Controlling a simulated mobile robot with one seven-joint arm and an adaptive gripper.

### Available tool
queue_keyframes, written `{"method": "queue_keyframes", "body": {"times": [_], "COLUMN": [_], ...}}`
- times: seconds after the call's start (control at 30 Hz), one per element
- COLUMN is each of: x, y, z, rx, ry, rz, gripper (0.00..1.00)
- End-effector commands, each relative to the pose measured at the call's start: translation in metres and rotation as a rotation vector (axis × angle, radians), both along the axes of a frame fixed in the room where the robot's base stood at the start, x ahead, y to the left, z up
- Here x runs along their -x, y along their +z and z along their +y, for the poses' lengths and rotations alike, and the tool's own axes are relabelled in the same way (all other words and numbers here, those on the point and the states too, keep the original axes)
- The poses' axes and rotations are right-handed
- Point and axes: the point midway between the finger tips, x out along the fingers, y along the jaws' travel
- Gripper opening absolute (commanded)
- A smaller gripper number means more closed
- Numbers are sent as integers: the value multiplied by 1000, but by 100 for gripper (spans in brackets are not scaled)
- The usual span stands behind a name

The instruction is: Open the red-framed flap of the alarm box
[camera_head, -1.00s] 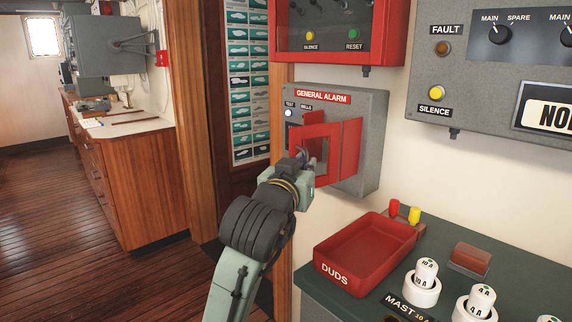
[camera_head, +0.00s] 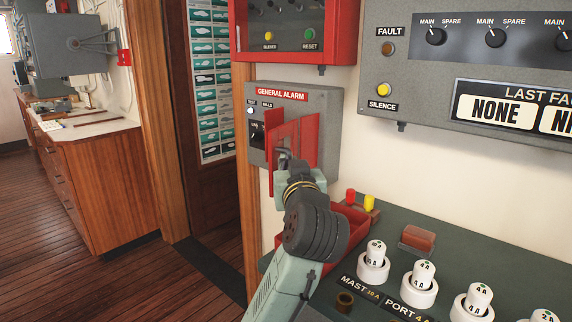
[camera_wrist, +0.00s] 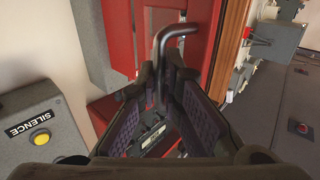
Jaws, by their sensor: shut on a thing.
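The grey alarm box (camera_head: 332,108), labelled GENERAL ALARM, hangs on the wall. Its red-framed flap (camera_head: 304,138) stands swung out from the box face, partly open. A dark switch panel (camera_head: 257,135) shows on the box front to the left of the flap. My gripper (camera_head: 284,160) is at the flap's lower left part and hides some of it. In the wrist view, my gripper (camera_wrist: 172,75) is shut on a bent dark handle (camera_wrist: 180,32), whose rod runs between the fingers. The red flap (camera_wrist: 198,40) shows behind the handle.
A red DUDS tray (camera_head: 350,228) sits on the green console below, partly hidden behind my arm. White fuse holders (camera_head: 424,275) stand to its right. A red-framed panel (camera_head: 345,30) is just above the box. A doorway with wooden trim (camera_head: 247,180) is at left.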

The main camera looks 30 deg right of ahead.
Motion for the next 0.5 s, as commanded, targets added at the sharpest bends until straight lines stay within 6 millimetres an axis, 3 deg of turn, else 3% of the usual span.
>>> {"method": "queue_keyframes", "body": {"times": [0.27, 0.3, 0.5], "x": [0, 0, 0], "y": [2, 3, 2], "z": [-3, -3, -2], "rx": [-4, -4, -2], "ry": [-8, -7, -4], "rz": [-7, -7, -5], "gripper": [0, 8, 21]}}
